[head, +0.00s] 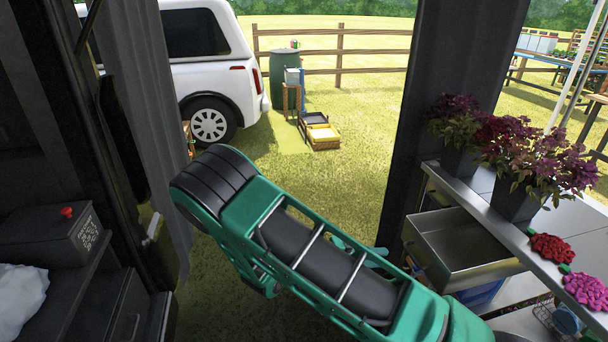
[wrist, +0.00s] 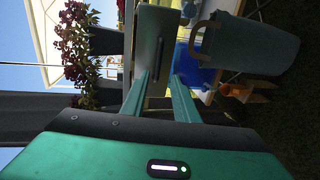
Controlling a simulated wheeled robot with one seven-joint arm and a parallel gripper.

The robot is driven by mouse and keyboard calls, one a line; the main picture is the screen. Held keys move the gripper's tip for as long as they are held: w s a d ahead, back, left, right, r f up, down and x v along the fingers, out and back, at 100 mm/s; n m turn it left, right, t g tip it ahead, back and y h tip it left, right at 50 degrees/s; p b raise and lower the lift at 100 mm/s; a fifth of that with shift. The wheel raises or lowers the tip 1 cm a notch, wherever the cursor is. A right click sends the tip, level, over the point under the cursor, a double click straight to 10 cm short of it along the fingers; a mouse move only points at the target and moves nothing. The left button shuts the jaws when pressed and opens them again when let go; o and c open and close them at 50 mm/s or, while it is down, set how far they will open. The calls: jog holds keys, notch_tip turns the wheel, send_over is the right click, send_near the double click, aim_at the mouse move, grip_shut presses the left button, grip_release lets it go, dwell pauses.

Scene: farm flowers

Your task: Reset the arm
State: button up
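My gripper (wrist: 159,80) shows in the wrist view with its two green fingers apart and nothing visible between them. A metal drawer front (wrist: 152,38) lies beyond the fingertips in that sideways-turned view. Whether the fingers touch it cannot be told. In the head view my green and black arm (head: 320,262) stretches from the lower right up to the centre left, and the gripper itself is not clearly seen there.
An open metal drawer (head: 462,240) sticks out below the counter at right, with potted purple plants (head: 525,150) and red flowers (head: 552,247) above. Dark shelving with a black box (head: 48,240) stands at left. Grass, a white car (head: 210,65) and yellow tray (head: 323,133) lie outside.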

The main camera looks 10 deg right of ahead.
jog(key=s+d+r+m+g+y, duration=0.4)
jog(key=s+d+r+m+y, duration=0.1)
jog(key=s+d+r+y, duration=0.5)
jog(key=s+a+r+t+y, duration=0.1)
jog(key=s+r+t+y, duration=0.1)
jog(key=s+r, duration=0.3)
jog(key=s+a+r+m+t+y, duration=0.1)
jog(key=s+r+t+y, duration=0.1)
jog(key=s+r, duration=0.4)
jog(key=shift+s+a+y, duration=0.25)
jog(key=shift+s+y, duration=0.65)
jog(key=shift+s, duration=1.3)
jog(key=shift+w+f, duration=0.1)
jog(key=shift+w, duration=0.05)
jog(key=shift+w+f, duration=0.2)
jog(key=shift+w, duration=0.3)
